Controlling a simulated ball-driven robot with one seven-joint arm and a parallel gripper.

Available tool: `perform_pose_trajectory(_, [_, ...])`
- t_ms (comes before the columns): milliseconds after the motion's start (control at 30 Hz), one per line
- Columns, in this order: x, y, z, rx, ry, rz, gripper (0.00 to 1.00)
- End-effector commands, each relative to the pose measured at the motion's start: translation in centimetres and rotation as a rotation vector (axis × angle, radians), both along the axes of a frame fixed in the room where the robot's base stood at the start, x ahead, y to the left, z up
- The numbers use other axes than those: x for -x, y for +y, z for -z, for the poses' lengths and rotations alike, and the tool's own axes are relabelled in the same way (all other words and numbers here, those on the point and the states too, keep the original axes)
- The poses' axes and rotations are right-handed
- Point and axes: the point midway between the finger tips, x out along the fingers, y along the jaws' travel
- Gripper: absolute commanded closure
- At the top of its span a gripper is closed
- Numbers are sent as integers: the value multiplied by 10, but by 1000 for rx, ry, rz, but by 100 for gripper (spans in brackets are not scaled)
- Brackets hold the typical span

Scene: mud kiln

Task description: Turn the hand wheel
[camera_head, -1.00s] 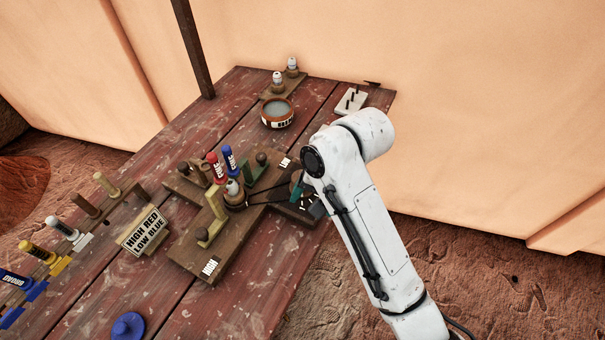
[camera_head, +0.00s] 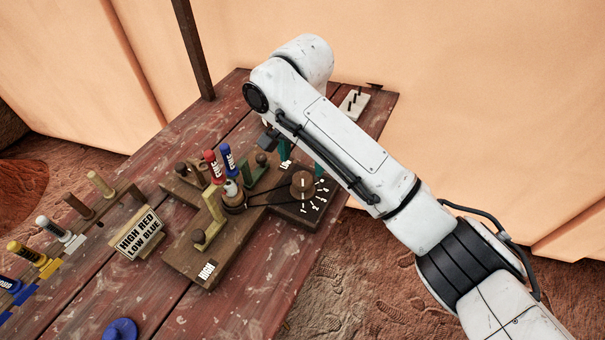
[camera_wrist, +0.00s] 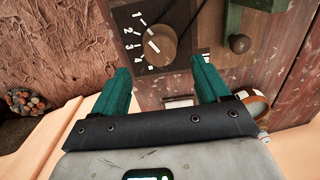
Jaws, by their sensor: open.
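The hand wheel (camera_head: 303,184) is a brown round wheel with a white line on its top. It stands on a dark plate with white numbers and tick marks, at the right end of the wooden board. It also shows in the wrist view (camera_wrist: 152,46). My gripper (camera_head: 301,160) is open, with two teal fingers, behind the wheel in the head view. In the wrist view the fingers (camera_wrist: 160,70) are apart with nothing between them, and the wheel shows beyond them. No contact with the wheel shows. My arm hides part of the gripper.
A black belt runs from the wheel to a spindle (camera_head: 233,196). Red (camera_head: 215,168) and blue (camera_head: 228,158) cylinders stand close by. A sign (camera_head: 140,233) reads "HIGH RED LOW BLUE". A pegged white block (camera_head: 354,103) sits at the table's back right.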

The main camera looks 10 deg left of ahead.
Motion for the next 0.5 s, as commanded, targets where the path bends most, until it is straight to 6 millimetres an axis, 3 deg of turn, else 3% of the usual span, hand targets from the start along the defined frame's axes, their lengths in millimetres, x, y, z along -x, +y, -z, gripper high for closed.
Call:
perform_pose_trajectory(233, [0,-1,40,1,0,1,25])
perform_pose_trajectory(500, [0,0,57,-1,-1,0,25])
